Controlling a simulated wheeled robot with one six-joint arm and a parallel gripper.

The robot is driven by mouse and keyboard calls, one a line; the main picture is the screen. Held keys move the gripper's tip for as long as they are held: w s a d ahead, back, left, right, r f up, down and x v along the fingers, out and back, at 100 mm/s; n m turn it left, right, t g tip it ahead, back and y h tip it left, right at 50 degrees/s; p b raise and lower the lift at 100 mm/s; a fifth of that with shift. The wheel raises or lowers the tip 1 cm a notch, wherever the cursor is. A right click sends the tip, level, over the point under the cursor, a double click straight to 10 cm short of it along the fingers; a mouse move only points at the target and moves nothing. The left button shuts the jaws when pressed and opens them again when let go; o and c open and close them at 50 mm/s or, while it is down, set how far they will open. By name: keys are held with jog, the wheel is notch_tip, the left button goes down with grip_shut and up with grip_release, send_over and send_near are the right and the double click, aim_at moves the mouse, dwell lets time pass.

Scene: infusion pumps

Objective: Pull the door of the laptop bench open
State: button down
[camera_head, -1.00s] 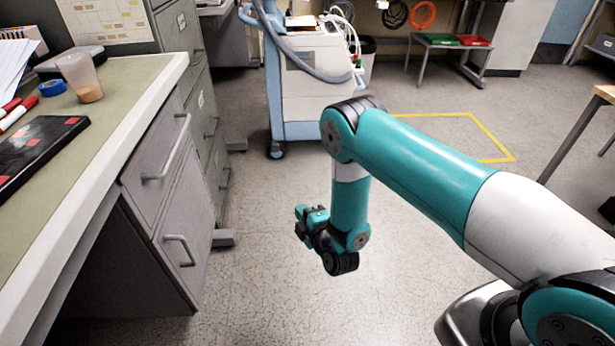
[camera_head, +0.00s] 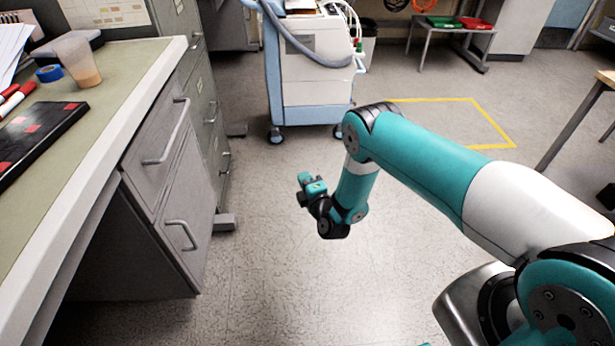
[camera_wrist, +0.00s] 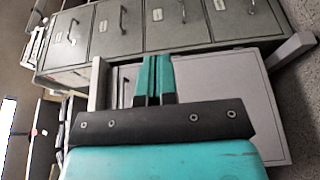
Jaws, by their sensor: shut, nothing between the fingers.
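The laptop bench has a pale green worktop (camera_head: 120,95) along the left of the head view. Its grey door (camera_head: 203,215) sits below a drawer (camera_head: 150,165) and looks shut, with a bar handle (camera_head: 183,236). My gripper (camera_head: 303,184) is in the air to the right of the door, apart from it, empty. In the wrist view my gripper (camera_wrist: 154,60) has its teal fingers together, pointing toward the bench front. The door (camera_wrist: 235,95) shows there beyond the fingers, in a sideways picture.
A grey filing cabinet (camera_head: 200,90) stands beyond the bench, its foot (camera_head: 224,222) jutting onto the floor. A white and blue medical cart (camera_head: 315,75) stands behind. A cup (camera_head: 77,60) and dark case (camera_head: 35,135) lie on the worktop. Floor before the door is clear.

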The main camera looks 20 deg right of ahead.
jog(key=shift+w+d, duration=0.6)
jog(key=shift+w, duration=0.15)
dwell(1.2)
